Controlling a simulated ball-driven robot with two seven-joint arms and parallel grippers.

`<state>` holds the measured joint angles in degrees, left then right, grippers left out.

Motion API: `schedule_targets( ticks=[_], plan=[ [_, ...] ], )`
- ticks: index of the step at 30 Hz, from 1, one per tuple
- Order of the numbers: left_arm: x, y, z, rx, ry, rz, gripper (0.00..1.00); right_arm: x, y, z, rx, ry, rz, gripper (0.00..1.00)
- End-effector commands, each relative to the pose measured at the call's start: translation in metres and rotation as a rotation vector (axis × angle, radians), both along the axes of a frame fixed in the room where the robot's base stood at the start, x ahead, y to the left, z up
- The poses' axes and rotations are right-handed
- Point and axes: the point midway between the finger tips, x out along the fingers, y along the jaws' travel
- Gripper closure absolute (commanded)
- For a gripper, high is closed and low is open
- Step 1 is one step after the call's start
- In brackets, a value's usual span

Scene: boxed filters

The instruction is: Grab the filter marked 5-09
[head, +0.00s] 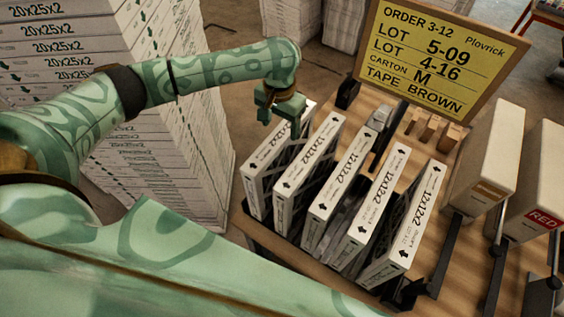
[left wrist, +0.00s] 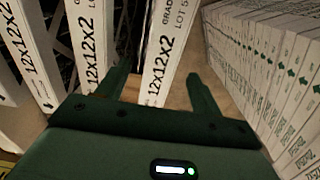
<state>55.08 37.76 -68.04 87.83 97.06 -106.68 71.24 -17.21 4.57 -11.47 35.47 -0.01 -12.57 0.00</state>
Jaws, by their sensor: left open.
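Several white-edged filters marked 12x12x2 stand in a row in a rack on the wooden bench; their lot marks are too small to read in the head view. My left gripper (head: 281,119) is open above the far end of the leftmost filter (head: 268,154). In the left wrist view the open fingers (left wrist: 160,78) lie on either side of a filter edge (left wrist: 164,50) reading "LOT 5", the rest cut off. I cannot tell how far down the fingers reach. A neighbouring filter (left wrist: 93,45) stands just left of the fingers. My right gripper is out of view.
An order board (head: 437,55) lists lots 5-09 and 4-16, carton M and brown tape. Tall stacks of filters (head: 150,120) stand left of the bench. White cartons (head: 487,155) and a tape tool (head: 380,117) stand nearby. Space above the rack looks clear.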

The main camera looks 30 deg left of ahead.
Motion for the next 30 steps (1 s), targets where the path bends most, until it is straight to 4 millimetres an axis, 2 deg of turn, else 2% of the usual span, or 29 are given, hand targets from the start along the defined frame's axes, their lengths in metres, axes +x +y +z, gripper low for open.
schedule_targets(
  ticks=[1, 3, 11, 18, 21, 27, 28, 30],
  plan=[
    [-0.001, -0.001, -0.014, -0.001, 0.003, 0.001, 0.34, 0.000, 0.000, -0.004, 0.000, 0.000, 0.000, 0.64],
    [0.000, -0.001, -0.027, -0.001, 0.002, 0.000, 0.34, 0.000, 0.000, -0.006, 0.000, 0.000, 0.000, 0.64],
    [0.001, -0.001, -0.051, -0.001, 0.000, -0.001, 0.34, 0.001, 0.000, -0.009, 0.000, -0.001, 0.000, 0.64],
    [0.005, 0.001, -0.089, 0.001, -0.001, -0.001, 0.34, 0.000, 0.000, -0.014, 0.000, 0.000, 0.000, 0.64],
    [0.005, 0.001, -0.096, 0.001, -0.002, -0.001, 0.34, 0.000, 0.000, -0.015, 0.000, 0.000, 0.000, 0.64],
    [0.005, 0.001, -0.097, 0.001, -0.003, -0.002, 0.34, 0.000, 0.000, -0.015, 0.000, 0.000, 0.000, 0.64],
    [0.005, 0.001, -0.097, 0.001, -0.003, -0.002, 0.36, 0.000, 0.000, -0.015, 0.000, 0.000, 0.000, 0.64],
    [0.005, 0.001, -0.096, 0.001, -0.003, -0.002, 0.56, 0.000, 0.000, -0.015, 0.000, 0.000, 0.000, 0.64]
  ],
)
